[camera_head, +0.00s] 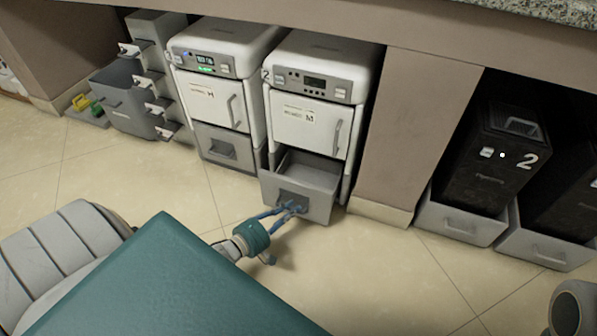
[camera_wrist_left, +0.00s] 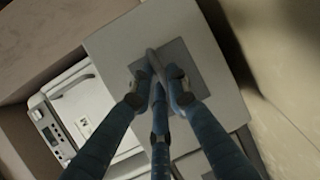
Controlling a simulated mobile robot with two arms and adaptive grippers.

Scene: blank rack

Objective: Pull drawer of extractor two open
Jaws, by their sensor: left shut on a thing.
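Extractor two (camera_head: 315,100) is the white machine marked 2 under the counter. Its grey bottom drawer (camera_head: 317,204) stands pulled out, and I see into its inside from above. My left gripper (camera_head: 292,207) is at the drawer's front. In the left wrist view, the blue fingers of the left gripper (camera_wrist_left: 160,82) are shut on the drawer's handle (camera_wrist_left: 155,65), in front of the grey drawer face (camera_wrist_left: 206,50). The fingers partly hide the handle. The right gripper is not in view.
Extractor one (camera_head: 215,85) stands to the left with its drawer (camera_head: 222,148) shut. Further left are a grey bin (camera_head: 118,98) and a stack of small drawers. Dark bins (camera_head: 490,165) in grey trays are at the right. The tiled floor (camera_head: 385,270) in front is clear.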

